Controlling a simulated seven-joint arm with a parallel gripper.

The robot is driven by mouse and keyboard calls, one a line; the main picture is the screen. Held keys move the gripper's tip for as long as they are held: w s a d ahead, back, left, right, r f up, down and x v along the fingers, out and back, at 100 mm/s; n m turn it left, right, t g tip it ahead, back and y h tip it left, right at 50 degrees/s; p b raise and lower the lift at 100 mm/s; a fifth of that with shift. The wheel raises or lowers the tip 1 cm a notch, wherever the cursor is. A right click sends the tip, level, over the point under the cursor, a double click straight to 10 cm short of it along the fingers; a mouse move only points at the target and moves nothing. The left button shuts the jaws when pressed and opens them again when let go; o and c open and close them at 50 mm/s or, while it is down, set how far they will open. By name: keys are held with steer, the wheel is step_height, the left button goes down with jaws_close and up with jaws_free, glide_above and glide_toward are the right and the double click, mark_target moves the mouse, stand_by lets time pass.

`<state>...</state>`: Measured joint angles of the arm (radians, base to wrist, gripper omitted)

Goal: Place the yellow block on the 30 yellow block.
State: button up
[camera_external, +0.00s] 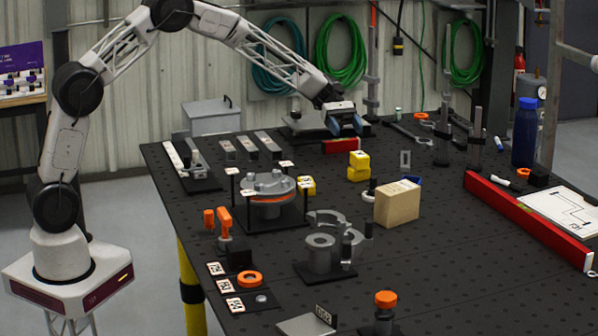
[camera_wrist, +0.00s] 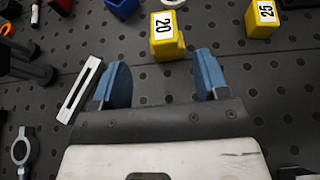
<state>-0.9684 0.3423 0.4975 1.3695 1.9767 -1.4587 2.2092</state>
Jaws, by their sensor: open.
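A yellow block labelled 20 (camera_wrist: 168,44) lies ahead of my gripper (camera_wrist: 158,82), between the lines of the two fingertips. A yellow block labelled 25 (camera_wrist: 262,19) is to its right. In the external view, two yellow faces, an upper block (camera_external: 359,159) and a lower block (camera_external: 358,174), line up; I cannot tell whether they are stacked. Another yellow block (camera_external: 307,185) is by the round grey fixture. I cannot make out a label 30. My gripper, also in the external view (camera_external: 345,128), has blue fingers, is open and empty, and is above the table's far side.
A tan box (camera_external: 397,204) and a small blue tray (camera_external: 413,181) stand right of the yellow blocks. The round grey fixture (camera_external: 268,186) with upright posts stands left. A red piece (camera_external: 341,146) is near my gripper. A slotted white piece (camera_wrist: 80,90) lies left of my fingers.

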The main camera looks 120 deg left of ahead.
steer(key=w+d+r+n+t+y, duration=0.25)
steer(key=w+d+r+n, duration=0.25)
steer(key=d+r, duration=0.3)
steer(key=w+d+r+n+t+y, duration=0.2)
steer(key=w+d+r+n+y, duration=0.2)
steer(key=w+d+r+n, duration=0.3)
steer(key=s+d+r+n+y, duration=0.25)
steer(key=d+r+n, duration=0.2)
steer(key=d, duration=0.35)
steer(key=s+d+r+n+y, duration=0.2)
steer(key=d+r+n+y, duration=0.1)
steer(key=d+n, duration=0.4)
steer(key=s+d+f+n+g+h, duration=0.1)
steer(key=s+d+f+n+g, duration=0.3)
steer(key=s+d+n, duration=0.3)
steer(key=s+d+f+n+g+h, duration=0.1)
steer(key=s+d+f+n+g, duration=0.2)
steer(key=s+d+n, duration=0.4)
steer(key=s+d+f+n+g, duration=0.4)
steer(key=s+d+n, duration=0.3)
steer(key=s+d, duration=1.4)
steer(key=s, duration=0.7)
steer(key=shift+s+d+f+g+h, duration=0.25)
steer(key=shift+d+f+g+h, duration=0.05)
steer(key=shift+f+g+h, duration=0.1)
